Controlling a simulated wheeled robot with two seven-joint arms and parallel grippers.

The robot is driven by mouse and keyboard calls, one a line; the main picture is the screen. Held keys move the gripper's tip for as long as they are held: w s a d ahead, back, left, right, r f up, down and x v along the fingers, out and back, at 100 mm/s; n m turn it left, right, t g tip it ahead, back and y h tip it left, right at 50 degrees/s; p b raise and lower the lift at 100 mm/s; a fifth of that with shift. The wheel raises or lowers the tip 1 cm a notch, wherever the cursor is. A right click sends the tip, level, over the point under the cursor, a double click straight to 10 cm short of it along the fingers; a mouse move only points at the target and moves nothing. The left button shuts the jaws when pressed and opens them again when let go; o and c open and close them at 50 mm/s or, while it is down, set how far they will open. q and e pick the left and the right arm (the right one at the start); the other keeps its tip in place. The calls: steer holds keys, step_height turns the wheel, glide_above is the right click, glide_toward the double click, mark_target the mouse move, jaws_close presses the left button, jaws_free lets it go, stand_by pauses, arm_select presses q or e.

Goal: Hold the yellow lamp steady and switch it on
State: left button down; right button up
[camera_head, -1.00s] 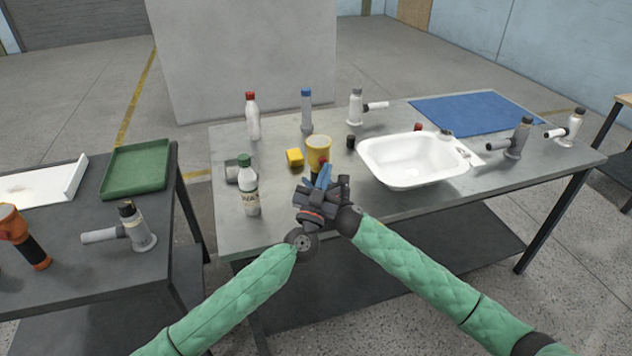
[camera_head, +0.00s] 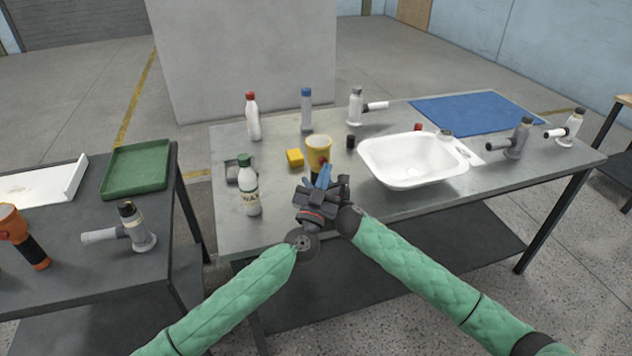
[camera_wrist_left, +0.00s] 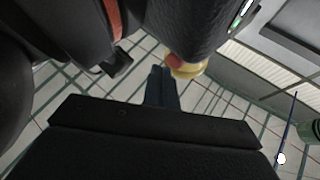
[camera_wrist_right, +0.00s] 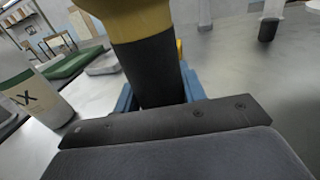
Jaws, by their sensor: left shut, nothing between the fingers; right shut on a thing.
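The yellow lamp (camera_head: 319,149) has a wide yellow head and a black handle, and stands upright above the table's near side. My right gripper (camera_wrist_right: 155,95) is shut around its black handle (camera_wrist_right: 148,65), between blue fingers. My left gripper (camera_head: 323,178) is shut and empty, with its blue fingertips close to the lamp's head. In the left wrist view, the closed fingers (camera_wrist_left: 162,85) point toward the yellow head (camera_wrist_left: 188,70), with a small red part (camera_wrist_left: 174,61) beside them. I cannot tell whether they touch it. The two grippers crowd together and hide the lower handle.
A white bottle with a green cap (camera_head: 249,188) stands left of the grippers. A yellow block (camera_head: 295,158) lies behind them. A white basin (camera_head: 400,175) is at right.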

arm_select(q)
steer(key=shift+w, duration=0.1)
stand_by(0.3)
steer(key=shift+w+a, duration=0.15)
steer(key=shift+w, duration=0.25)
stand_by(0.4)
steer(key=shift+s, duration=0.55)
steer(key=shift+s+d, duration=0.1)
steer(key=shift+d, duration=0.1)
steer(key=shift+s+d, duration=0.3)
steer(key=shift+s, duration=0.6)
steer(key=shift+s+d, duration=0.3)
steer(key=shift+s, duration=0.65)
steer(key=shift+s+d, duration=0.3)
steer(key=shift+s, duration=0.6)
